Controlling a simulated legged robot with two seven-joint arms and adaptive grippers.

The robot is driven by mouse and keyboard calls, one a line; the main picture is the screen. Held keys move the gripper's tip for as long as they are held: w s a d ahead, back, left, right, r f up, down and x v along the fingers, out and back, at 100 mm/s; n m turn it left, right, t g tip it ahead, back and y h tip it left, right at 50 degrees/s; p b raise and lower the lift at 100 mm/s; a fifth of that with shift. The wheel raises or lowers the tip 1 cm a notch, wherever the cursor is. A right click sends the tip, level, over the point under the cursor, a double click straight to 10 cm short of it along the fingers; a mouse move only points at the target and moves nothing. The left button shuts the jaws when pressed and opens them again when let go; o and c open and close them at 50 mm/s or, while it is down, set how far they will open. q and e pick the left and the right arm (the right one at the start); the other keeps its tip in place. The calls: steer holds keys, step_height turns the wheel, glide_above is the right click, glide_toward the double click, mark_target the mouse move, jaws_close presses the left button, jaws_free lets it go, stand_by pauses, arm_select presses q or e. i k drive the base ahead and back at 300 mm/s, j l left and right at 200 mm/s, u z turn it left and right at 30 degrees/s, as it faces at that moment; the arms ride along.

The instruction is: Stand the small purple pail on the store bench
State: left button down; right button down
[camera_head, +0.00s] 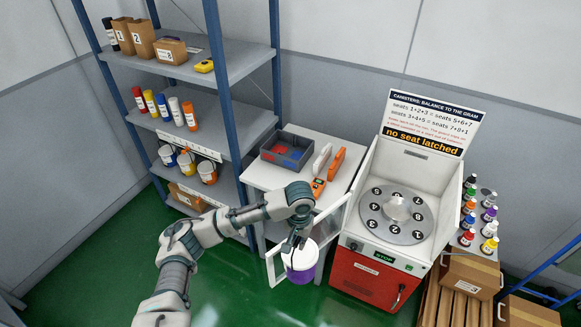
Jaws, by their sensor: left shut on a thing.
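The small purple pail (300,274), with a white upper part, is at the lower middle, in front of the white bench. My left gripper (293,243) is shut on the pail at its top. The arm comes in from the lower left and covers part of the view behind it. The pail appears upright and held above the green floor. A white bench (260,179), perhaps the store bench, stands just behind the gripper. My right gripper is not in view.
The bench carries a grey bin (286,149), an orange-and-white pair of tools and an orange handheld device (318,187). A white and red machine (372,284) with a numbered rotor stands right of the pail. A white open frame (277,268) is beside the pail. Shelving (180,107) stands left.

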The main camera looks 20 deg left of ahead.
mark_target(274, 176)
steer(key=k+j+u, duration=0.1)
steer(key=k+u, duration=0.2)
steer(key=i+u, duration=0.2)
steer(key=u, duration=0.6)
steer(key=i+j+z, duration=0.15)
steer(key=i+z, duration=0.15)
steer(key=i+j+z, duration=0.15)
steer(key=i+z, duration=0.15)
